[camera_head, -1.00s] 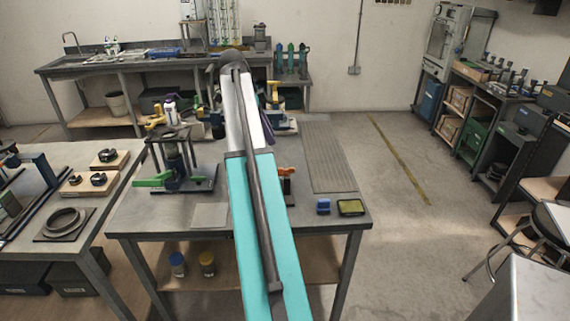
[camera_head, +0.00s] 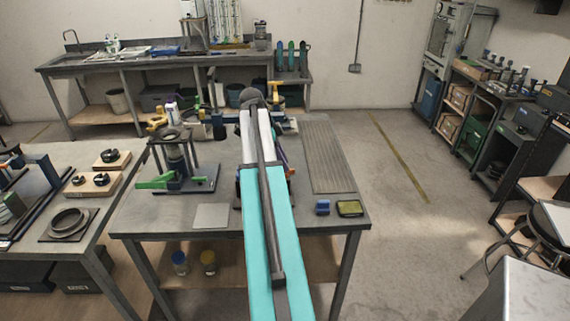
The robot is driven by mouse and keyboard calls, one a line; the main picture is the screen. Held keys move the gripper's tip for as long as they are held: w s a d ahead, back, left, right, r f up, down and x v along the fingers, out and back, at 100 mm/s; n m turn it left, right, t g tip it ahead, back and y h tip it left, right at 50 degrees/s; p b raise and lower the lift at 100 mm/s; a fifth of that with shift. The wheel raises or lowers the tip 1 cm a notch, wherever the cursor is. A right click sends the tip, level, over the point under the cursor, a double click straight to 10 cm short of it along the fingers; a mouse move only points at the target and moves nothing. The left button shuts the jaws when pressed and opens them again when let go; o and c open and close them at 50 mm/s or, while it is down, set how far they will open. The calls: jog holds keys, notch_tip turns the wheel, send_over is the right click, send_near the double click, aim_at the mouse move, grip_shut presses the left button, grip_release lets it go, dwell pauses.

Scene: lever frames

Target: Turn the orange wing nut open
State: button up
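I cannot make out the orange wing nut in this view. My teal and white arm (camera_head: 268,215) reaches from the bottom of the picture over the middle of the workbench (camera_head: 135,215) and covers that part of it. Small dark parts of a fixture (camera_head: 238,190) show at the arm's left edge, with most of it hidden. My gripper cannot be seen; it is hidden by the arm, so its opening and its distance to any part do not show.
A stand with a green lever (camera_head: 155,182) is left of my arm, beside a flat grey plate (camera_head: 211,216). A blue block (camera_head: 323,207) and a yellow-green pad (camera_head: 350,208) lie at the front right. A ribbed grey mat (camera_head: 328,155) covers the right side.

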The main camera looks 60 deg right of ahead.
aim_at(287, 173)
jog(key=shift+x, duration=1.15)
